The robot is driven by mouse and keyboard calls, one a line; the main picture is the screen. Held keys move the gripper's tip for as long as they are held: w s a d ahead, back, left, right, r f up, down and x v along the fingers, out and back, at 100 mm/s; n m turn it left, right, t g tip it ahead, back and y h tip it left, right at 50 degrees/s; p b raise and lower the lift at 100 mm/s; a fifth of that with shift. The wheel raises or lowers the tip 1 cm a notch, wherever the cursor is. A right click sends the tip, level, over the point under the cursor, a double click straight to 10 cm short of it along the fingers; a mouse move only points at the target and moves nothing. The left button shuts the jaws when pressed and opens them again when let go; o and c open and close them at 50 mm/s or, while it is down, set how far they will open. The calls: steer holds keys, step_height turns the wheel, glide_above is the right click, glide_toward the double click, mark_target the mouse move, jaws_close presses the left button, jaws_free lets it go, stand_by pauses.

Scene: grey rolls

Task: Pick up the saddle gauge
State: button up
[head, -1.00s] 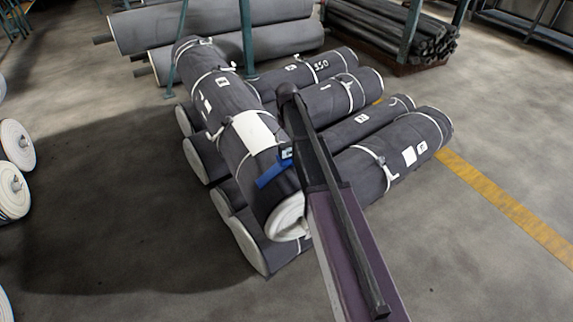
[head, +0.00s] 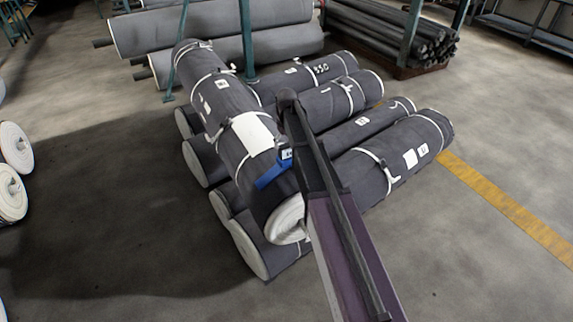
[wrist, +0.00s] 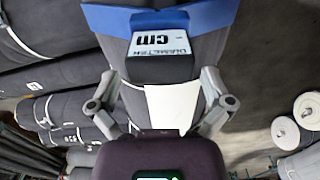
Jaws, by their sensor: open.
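The saddle gauge (head: 273,170) is a blue angled piece lying across the top grey roll (head: 213,98), near that roll's near end. In the wrist view its blue arms (wrist: 205,16) spread to both sides, and a dark block (wrist: 162,68) with a white label reading "DIAMETER cm" stands at its middle. My gripper (wrist: 160,76) is open, with one finger on each side of the dark block and visible gaps between. In the head view my arm hides the gripper's fingers and part of the gauge.
Several grey rolls (head: 395,143) lie side by side under the top roll. A white sheet (wrist: 172,105) lies on the top roll. Larger rolls (head: 215,30) and a teal post (head: 247,40) stand behind.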

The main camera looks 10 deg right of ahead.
steer(key=shift+f+b, duration=1.35)
steer(key=shift+f, duration=0.3)
steer(key=c, duration=1)
steer(key=shift+r, duration=0.15)
step_height(320, 180, up, 2)
steer(key=p, duration=0.2)
steer(key=shift+r+p, duration=0.25)
steer(key=shift+p, duration=0.15)
steer(key=shift+s+r+p, duration=0.35)
steer(key=shift+r+p, duration=0.25)
steer(key=shift+p, duration=0.05)
steer(key=s, duration=1)
steer(key=s+r+p, duration=0.1)
steer(key=s, duration=0.4)
steer(key=shift+s, duration=0.15)
steer(key=shift+r, duration=0.1)
